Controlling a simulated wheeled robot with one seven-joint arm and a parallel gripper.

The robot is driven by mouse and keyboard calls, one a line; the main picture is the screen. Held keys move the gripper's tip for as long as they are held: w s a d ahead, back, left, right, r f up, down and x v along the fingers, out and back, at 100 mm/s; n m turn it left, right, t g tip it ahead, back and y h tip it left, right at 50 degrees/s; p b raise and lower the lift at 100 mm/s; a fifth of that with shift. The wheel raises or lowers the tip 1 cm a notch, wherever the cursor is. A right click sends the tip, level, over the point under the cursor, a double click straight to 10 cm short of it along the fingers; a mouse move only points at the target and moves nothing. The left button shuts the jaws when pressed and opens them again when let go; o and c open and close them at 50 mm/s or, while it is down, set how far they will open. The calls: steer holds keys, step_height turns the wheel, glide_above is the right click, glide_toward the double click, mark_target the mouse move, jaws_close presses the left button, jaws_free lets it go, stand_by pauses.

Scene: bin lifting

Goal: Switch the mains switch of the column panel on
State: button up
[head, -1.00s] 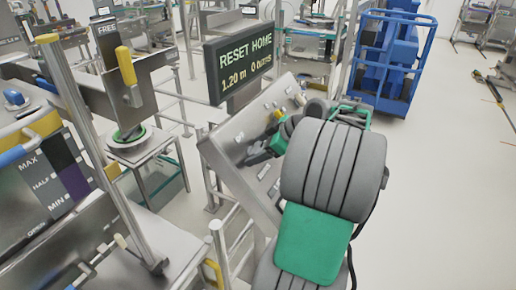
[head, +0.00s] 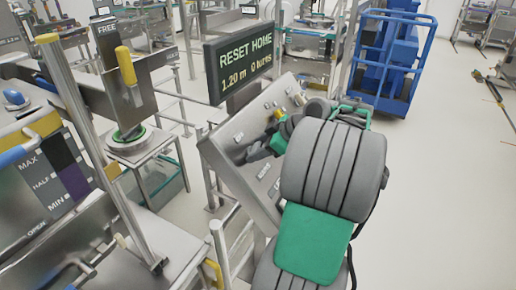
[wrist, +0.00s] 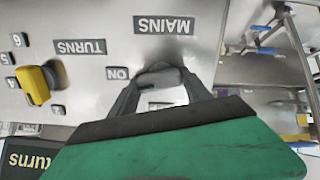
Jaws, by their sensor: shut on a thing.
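The column panel (head: 222,148) is a sloped grey metal plate under a dark display. In the wrist view the panel appears upside down, with a MAINS label (wrist: 165,25) above a grey mains switch (wrist: 160,76). The switch's handle lies roughly across the picture, its left end close to the ON label (wrist: 118,73). My gripper (wrist: 160,84) is shut on the switch, one finger on each side. Another label below the switch is partly hidden by my gripper. In the head view my gripper (head: 255,152) is at the panel face, and my wrist hides the switch.
The display (head: 240,62) reads RESET HOME, 1.20 m, 0 turns. A yellow knob (wrist: 36,86) sits near the TURNS label (wrist: 79,46), left of the switch in the wrist view. Metal rails (head: 222,250) stand in front. Open floor (head: 440,200) lies to the right.

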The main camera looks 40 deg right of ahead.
steer(key=shift+r+m+p, duration=0.35)
steer(key=shift+m+p, duration=0.55)
steer(key=shift+p, duration=0.25)
steer(key=shift+d+f+m+p, duration=0.1)
steer(key=shift+f+m+p, duration=0.2)
steer(key=shift+m, duration=0.3)
steer(key=o, duration=1.4)
steer(key=shift+c, duration=0.2)
steer(key=v, duration=0.7)
steer(key=shift+s+d+r+b, duration=0.2)
steer(key=shift+s+r+b, duration=0.05)
steer(key=shift+s+b, duration=0.1)
steer(key=shift+w, duration=0.1)
